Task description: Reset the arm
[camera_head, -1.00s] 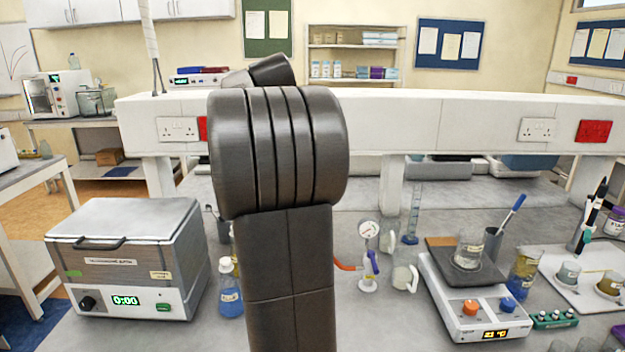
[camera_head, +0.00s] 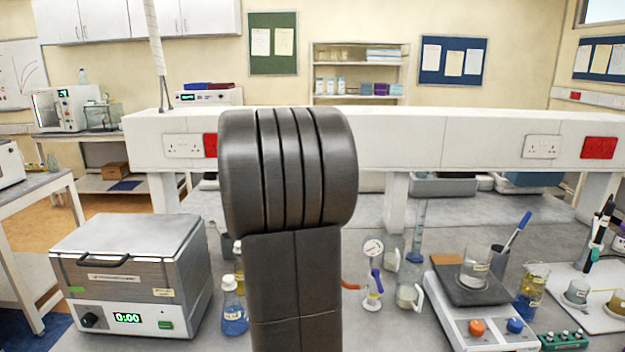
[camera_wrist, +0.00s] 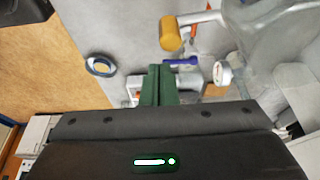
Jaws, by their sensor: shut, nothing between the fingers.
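My arm (camera_head: 290,180) stands upright in the middle of the head view, a thick dark link with a ribbed rounded joint on top. It hides part of the bench behind it. My gripper does not show in the head view. In the wrist view my gripper (camera_wrist: 160,85) has its two green fingers pressed together with nothing between them. It hangs over the bench, near small blurred bench items, and no contact is visible.
A lidded water bath (camera_head: 130,275) stands left, with a blue-liquid flask (camera_head: 234,312) beside it. A hotplate (camera_head: 485,315) with a beaker (camera_head: 474,268) stands right. A white raised ledge (camera_head: 440,140) crosses behind.

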